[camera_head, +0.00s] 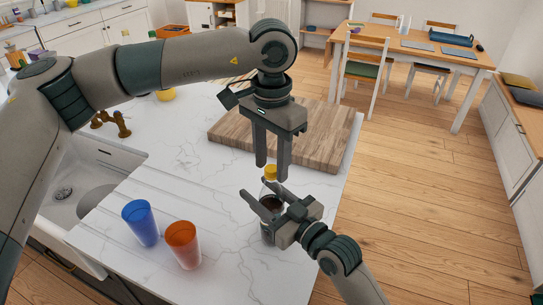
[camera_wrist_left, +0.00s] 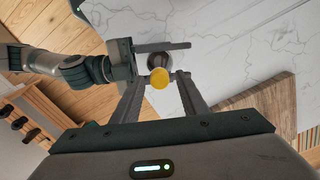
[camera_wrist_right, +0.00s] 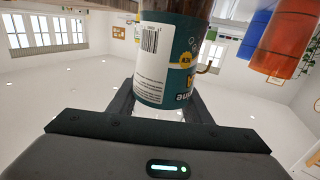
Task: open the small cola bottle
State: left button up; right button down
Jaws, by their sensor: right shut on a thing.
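The small cola bottle (camera_head: 267,203) stands upright near the counter's right edge, dark with a yellow cap (camera_head: 270,172) on top. My right gripper (camera_head: 256,190) is shut around its body from the right; its label (camera_wrist_right: 155,60) fills the upper middle of the right wrist view. My left gripper (camera_head: 271,172) points straight down over the bottle, fingers apart. In the left wrist view, the yellow cap (camera_wrist_left: 159,78) shows between the left fingertips (camera_wrist_left: 159,80), with gaps on both sides. Whether the fingertips reach below the cap's top I cannot tell.
A blue cup (camera_head: 140,222) and an orange cup (camera_head: 183,245) stand on the marble counter (camera_head: 115,262), left of the bottle. A wooden cutting board (camera_head: 310,135) lies behind the bottle. A sink (camera_head: 100,165) is at the left. The counter's right edge is close to the bottle.

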pick_arm(q)
grip_shut()
